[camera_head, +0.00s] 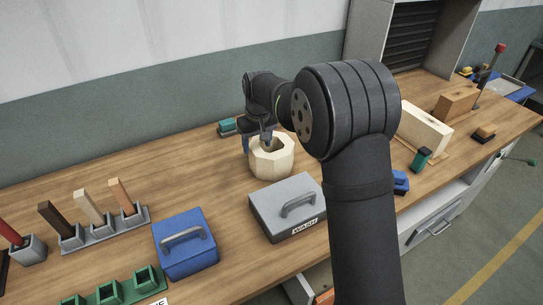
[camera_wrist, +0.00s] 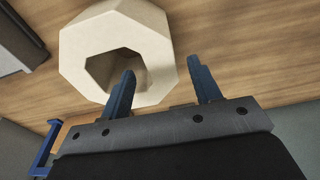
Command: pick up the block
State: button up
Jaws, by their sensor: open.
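A cream, many-sided block (camera_head: 271,163) with a wide opening in its top stands on the wooden bench. In the wrist view the block (camera_wrist: 85,45) fills the upper left, and its dark opening faces me. My gripper (camera_head: 256,141) is at the block's far left rim, partly hidden by my wrist. In the wrist view my gripper (camera_wrist: 161,66) has its two blue fingers spread apart with nothing held. The left finger overlaps the opening and the right finger lies just outside the block's right edge. I cannot tell whether either finger touches it.
A grey lidded box (camera_head: 270,222) labelled WASH and a blue box (camera_head: 180,259) stand in front. Holders with upright sticks (camera_head: 98,232) are at left. A long cream block (camera_head: 425,128) and a brown block (camera_head: 457,103) lie at right. A teal item (camera_head: 227,126) is behind.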

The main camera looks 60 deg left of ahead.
aim_at(257, 149)
jog(key=f, duration=0.5)
jog(key=shift+s+a, duration=0.1)
jog(key=shift+a, duration=0.1)
grip_shut()
jog(key=shift+r, duration=0.15)
